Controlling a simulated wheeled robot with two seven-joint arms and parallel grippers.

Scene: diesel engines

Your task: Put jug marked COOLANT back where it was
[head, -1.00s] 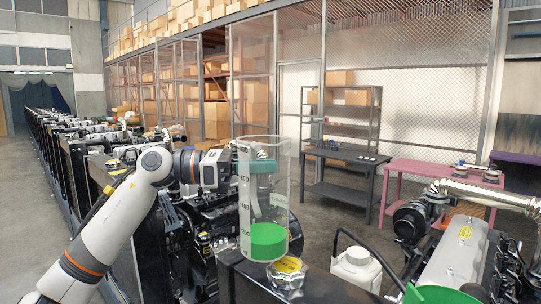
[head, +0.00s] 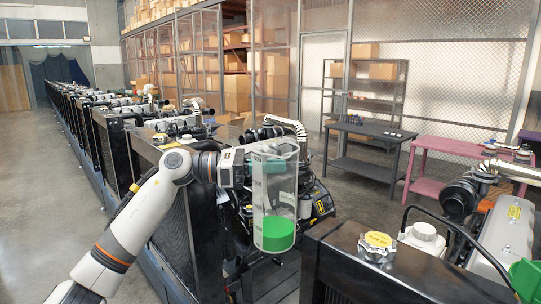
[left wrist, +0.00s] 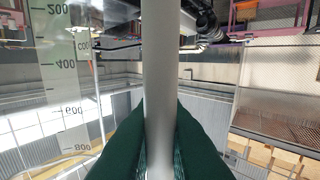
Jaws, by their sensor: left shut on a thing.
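The clear jug (head: 274,190) is held upright in the head view, with bright green liquid in its lower part. My left gripper (head: 285,150) is shut on the jug's handle, seen through the clear wall. In the left wrist view the dark green fingers (left wrist: 160,125) clasp the pale upright handle (left wrist: 160,60). The jug is in the air in front of an engine, left of the radiator with the yellow-topped cap (head: 378,242). My right gripper is out of view.
A black radiator top (head: 345,250) and a white bottle (head: 424,238) stand at lower right, with a green object (head: 525,275) at the edge. A dark table (head: 370,130) and a pink table (head: 445,145) stand behind. Engines line the left; open floor (head: 40,190) lies beyond.

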